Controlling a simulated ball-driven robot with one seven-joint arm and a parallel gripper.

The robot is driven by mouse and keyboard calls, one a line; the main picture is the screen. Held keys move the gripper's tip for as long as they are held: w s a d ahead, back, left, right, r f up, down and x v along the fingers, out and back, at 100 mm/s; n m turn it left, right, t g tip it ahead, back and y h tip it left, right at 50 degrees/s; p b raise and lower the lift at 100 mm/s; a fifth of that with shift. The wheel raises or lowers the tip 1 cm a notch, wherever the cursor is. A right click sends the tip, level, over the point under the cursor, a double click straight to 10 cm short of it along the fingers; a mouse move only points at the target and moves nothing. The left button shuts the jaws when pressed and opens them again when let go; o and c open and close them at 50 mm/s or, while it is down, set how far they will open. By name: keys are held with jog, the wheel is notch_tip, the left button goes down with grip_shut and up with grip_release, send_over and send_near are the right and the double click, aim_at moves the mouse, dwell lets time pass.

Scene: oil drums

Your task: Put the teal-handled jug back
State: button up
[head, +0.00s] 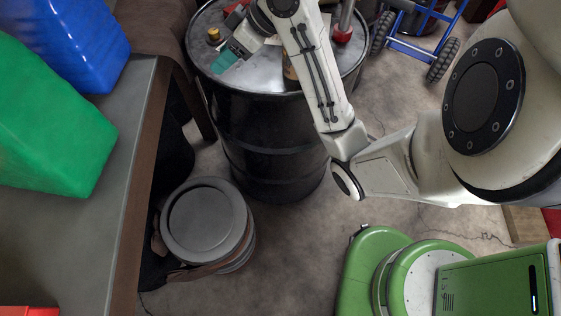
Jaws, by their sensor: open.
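A black oil drum (270,135) stands upright at the top middle of the head view, with several things on its lid. A teal piece (224,59) shows near the left of the lid, by my gripper's tips; it may be the jug's handle, but the jug's body cannot be made out. My gripper (231,53) is open over the lid's left side, right at the teal piece. Whether it touches the piece cannot be told. My arm hides much of the lid. A brownish thing (289,72) shows partly behind my forearm; what it is cannot be told.
A brass-coloured piece (213,34) and a red-based metal thing (343,28) stand on the lid. A grey lidded bucket (204,220) sits below the drum. Blue (68,40) and green (50,130) containers stand on the left table (100,225). A blue hand truck (420,35) is upper right.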

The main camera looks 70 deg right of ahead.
jog(key=s+a+f+m+g, duration=0.2)
jog(key=s+a+f+g, duration=0.1)
jog(key=a+f, duration=1.25)
jog(key=s+f+g+h, duration=0.1)
jog(key=s+f+g, duration=0.1)
jog(key=s+f, duration=0.2)
jog(key=s+f+g+h, duration=0.1)
jog(key=s+f, duration=0.3)
jog(key=s, duration=0.5)
jog(key=shift+s+a+f+n+g, duration=0.3)
jog(key=shift+s+n+g, duration=0.1)
jog(key=shift+g, duration=0.4)
